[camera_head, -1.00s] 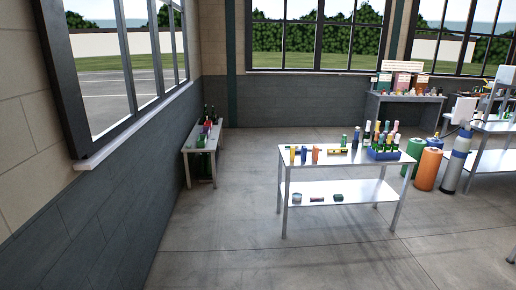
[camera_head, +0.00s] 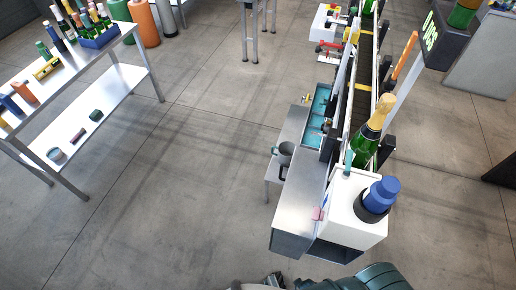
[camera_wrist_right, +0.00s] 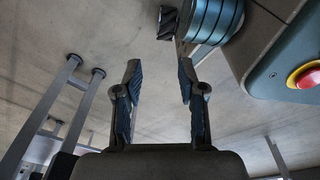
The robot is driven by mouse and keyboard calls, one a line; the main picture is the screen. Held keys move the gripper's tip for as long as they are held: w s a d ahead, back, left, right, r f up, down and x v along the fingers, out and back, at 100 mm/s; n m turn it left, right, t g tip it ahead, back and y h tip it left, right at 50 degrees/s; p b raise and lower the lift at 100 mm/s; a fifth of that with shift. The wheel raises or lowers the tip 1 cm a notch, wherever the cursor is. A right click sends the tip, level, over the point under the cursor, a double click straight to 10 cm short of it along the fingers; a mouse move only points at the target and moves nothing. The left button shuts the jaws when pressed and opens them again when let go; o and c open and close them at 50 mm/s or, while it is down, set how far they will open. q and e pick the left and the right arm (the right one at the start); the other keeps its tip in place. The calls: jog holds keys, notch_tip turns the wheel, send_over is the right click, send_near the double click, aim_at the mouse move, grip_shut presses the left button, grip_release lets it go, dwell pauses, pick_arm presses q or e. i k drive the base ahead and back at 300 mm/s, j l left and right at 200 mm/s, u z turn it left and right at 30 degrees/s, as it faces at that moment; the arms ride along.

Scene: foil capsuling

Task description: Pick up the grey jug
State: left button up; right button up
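The grey jug (camera_head: 286,150) stands on a low metal side shelf beside the bottling machine, right of centre in the head view. It looks upright, with a dark handle on its lower side. My right gripper (camera_wrist_right: 158,75) shows in the right wrist view with its two fingers wide apart and nothing between them. The jug is not in that wrist view. I cannot make out my left gripper in either view.
A machine with a white box (camera_head: 350,205), blue knob (camera_head: 381,195) and gold-topped green bottle (camera_head: 370,130) stands right of the jug. A metal table (camera_head: 125,82) with bottles is at left. Open floor (camera_head: 190,170) lies between. A red button (camera_wrist_right: 306,75) shows in the wrist view.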

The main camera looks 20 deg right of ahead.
aim_at(285, 149)
jog(key=i+z, duration=0.2)
jog(key=z, duration=0.2)
jog(key=i+j+z, duration=0.2)
jog(key=z, duration=0.2)
jog(key=i+j+z, duration=0.15)
jog(key=z, duration=0.2)
jog(key=i+z, duration=0.1)
jog(key=z, duration=0.9)
jog(key=j+z, duration=1.25)
jog(key=k+j+z, duration=0.1)
jog(key=j+z, duration=0.15)
jog(key=z, duration=0.15)
